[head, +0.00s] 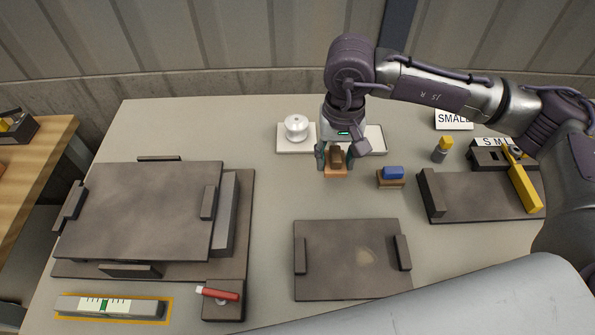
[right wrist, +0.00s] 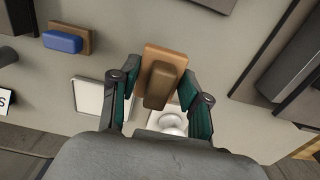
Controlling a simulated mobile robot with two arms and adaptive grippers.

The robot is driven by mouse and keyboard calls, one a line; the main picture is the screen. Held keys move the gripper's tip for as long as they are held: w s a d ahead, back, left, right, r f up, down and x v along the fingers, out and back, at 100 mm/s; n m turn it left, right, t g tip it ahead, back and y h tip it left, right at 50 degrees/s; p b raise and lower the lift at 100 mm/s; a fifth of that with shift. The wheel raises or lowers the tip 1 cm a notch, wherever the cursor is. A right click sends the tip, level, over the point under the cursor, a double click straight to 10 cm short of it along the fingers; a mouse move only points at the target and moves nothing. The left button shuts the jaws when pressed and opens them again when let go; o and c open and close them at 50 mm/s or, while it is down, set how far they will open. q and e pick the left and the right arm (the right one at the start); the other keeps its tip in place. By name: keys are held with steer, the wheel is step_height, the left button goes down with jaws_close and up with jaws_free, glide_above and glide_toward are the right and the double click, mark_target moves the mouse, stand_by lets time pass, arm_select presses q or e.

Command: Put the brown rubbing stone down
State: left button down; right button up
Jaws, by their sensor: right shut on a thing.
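The brown rubbing stone (head: 338,173) is a dark brown block on a lighter orange-brown base. My right gripper (head: 336,163) points down over the back middle of the table and is shut on it. In the right wrist view the stone (right wrist: 161,80) sits between the two green-padded fingers (right wrist: 158,97). I cannot tell whether its base touches the table (head: 260,195). My left gripper is not in view.
A blue block on a brown base (head: 391,179) stands just right of the held stone. A white insulator (head: 297,128) on a pale tile and another pale tile (head: 376,138) lie behind. Dark plates (head: 345,275) lie in front and left. A yellow-handled tool (head: 525,188) lies right.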

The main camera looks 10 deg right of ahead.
steer(key=p, duration=0.2)
glide_above(298, 186)
steer(key=f, duration=0.3)
steer(key=shift+d+f, duration=0.2)
steer(key=shift+f, duration=0.2)
steer(key=shift+a+f, duration=0.2)
steer(key=shift+a, duration=0.05)
steer(key=shift+f, duration=0.6)
step_height(298, 186, down, 2)
steer(key=shift+f+p, duration=0.2)
steer(key=shift+p, duration=0.35)
steer(key=shift+f, duration=0.25)
steer(key=shift+f, duration=0.1)
